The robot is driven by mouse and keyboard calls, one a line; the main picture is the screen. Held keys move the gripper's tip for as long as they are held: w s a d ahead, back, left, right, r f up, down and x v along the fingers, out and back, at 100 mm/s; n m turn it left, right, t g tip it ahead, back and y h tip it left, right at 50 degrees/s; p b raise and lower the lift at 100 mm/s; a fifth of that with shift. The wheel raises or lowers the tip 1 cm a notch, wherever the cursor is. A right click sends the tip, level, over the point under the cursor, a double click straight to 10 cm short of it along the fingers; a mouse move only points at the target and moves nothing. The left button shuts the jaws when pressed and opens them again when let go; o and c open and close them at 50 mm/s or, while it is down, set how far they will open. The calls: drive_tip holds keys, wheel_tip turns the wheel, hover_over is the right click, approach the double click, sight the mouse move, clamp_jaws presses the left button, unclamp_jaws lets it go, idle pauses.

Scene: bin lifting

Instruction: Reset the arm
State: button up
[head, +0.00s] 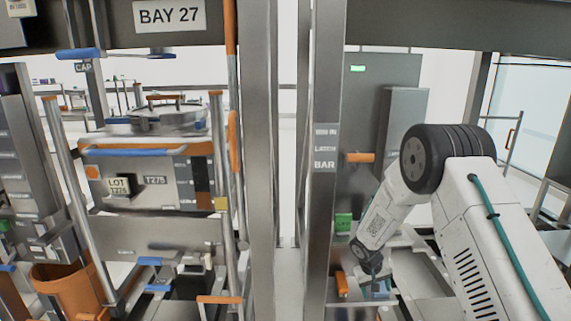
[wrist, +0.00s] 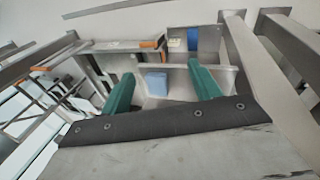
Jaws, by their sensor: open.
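My arm reaches in from the right side of the head view and bends down at a dark joint. My gripper (head: 374,285) is low in the head view, in front of the grey structure right of the posts, and small there. In the wrist view its two green fingers (wrist: 163,88) stand well apart, and nothing is held between them. A light blue block (wrist: 156,83) shows beyond the gap between the fingers; I cannot tell how far away it is.
Steel posts (head: 325,150) stand in the middle, close left of my arm. An orange bin (head: 68,290) is at lower left. An orange handle (head: 360,158) projects near the latch bar label.

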drive_tip(key=s+r+g, duration=0.1)
drive_tip(key=s+r, duration=0.8)
drive_tip(key=r, duration=0.3)
drive_tip(key=s+r+g, duration=0.2)
drive_tip(key=s+r, duration=0.8)
drive_tip(key=r, duration=0.2)
drive_tip(key=s+a+r+t+y, duration=0.1)
drive_tip(key=s+r, duration=0.4)
drive_tip(key=s, duration=0.3)
drive_tip(key=s+a+r+t+y, duration=0.1)
drive_tip(key=s+r, duration=0.4)
drive_tip(key=s, duration=0.3)
drive_tip(key=s+a+r+m+t+y, duration=0.1)
drive_tip(key=s+r, duration=0.4)
drive_tip(key=s, duration=0.4)
drive_tip(key=shift+a, duration=0.25)
drive_tip(key=shift+o, duration=0.5)
